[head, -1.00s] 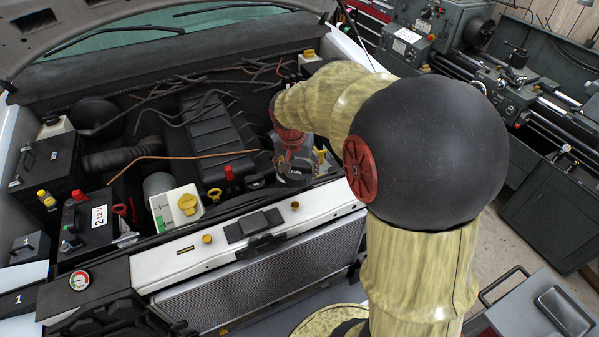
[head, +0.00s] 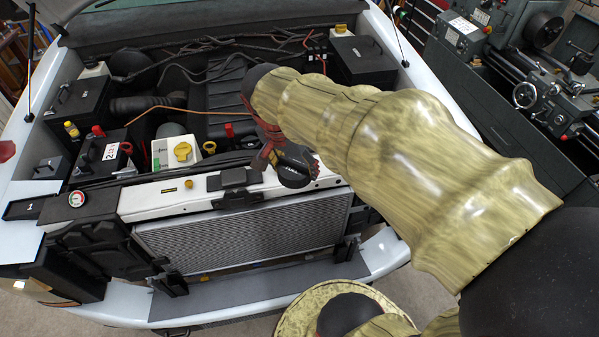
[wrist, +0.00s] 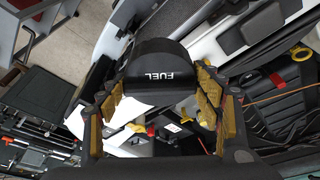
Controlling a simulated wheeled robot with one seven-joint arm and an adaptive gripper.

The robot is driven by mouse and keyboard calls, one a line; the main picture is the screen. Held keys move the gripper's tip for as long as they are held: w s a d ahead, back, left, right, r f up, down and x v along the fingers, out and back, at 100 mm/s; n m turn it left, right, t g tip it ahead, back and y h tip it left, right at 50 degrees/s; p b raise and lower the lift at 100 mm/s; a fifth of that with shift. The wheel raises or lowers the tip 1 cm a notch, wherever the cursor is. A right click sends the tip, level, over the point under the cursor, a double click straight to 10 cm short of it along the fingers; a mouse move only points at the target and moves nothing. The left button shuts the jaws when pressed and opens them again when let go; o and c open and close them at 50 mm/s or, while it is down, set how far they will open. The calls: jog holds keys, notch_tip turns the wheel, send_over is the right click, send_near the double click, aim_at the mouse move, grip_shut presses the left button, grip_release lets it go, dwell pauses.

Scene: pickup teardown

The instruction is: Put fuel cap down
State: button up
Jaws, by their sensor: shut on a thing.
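The fuel cap (wrist: 165,72) is a black rounded piece with white FUEL lettering, upside down in the wrist view. My gripper (wrist: 168,95) is shut on it, with yellow-padded fingers on both sides of it. In the head view my gripper (head: 286,163) hangs near the white front crossmember, above the radiator. My arm comes in from the right and hides part of the engine bay.
The radiator (head: 250,228) and white crossmember (head: 150,200) lie at the front. A white reservoir with a yellow cap (head: 182,151) and a battery (head: 103,155) stand left of my gripper. A lathe (head: 530,85) stands at the right. The grey front ledge (head: 240,295) looks clear.

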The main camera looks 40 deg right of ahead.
jog(key=shift+a, duration=0.1)
jog(key=shift+w+f+m, duration=0.15)
jog(key=shift+m, duration=0.15)
jog(key=w+d+f, duration=0.2)
jog(key=d+f, duration=0.1)
jog(key=w+d+f+p, duration=0.1)
jog(key=w+d+f, duration=0.1)
jog(key=w+d, duration=0.1)
jog(key=w+d+f+p, duration=0.1)
jog(key=w+d+f, duration=0.2)
jog(key=shift+w+d+f, duration=0.25)
jog(key=shift+d+f, duration=0.05)
jog(key=shift+d, duration=0.1)
jog(key=shift+w+d+f, duration=0.2)
jog(key=shift+d+f, duration=0.1)
jog(key=shift+f, duration=0.35)
jog(key=shift+f+p, duration=0.3)
jog(key=shift+f, duration=1.15)
jog(key=shift+f, duration=0.2)
jog(key=o, duration=1.1)
